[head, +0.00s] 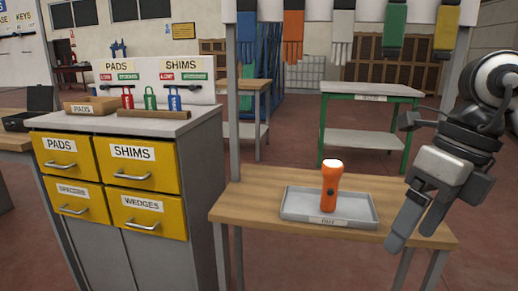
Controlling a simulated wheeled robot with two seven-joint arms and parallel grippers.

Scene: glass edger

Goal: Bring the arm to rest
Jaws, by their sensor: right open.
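My right gripper (415,217) is at the right of the head view, its two grey fingers apart with nothing between them. It points down and to the left, over the right end of the wooden table. An orange flashlight (330,188) stands upright in a grey tray (296,205) labelled OUT on that table. Its lit top is pale. The gripper is to the right of the tray, apart from it and from the flashlight. My left gripper is not in view.
The wooden table (250,199) has bare room left of the tray. A grey cabinet with yellow drawers (66,161) stands at the left. Several coloured gloves (293,38) hang from a rail above. A green-framed table (371,88) stands behind.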

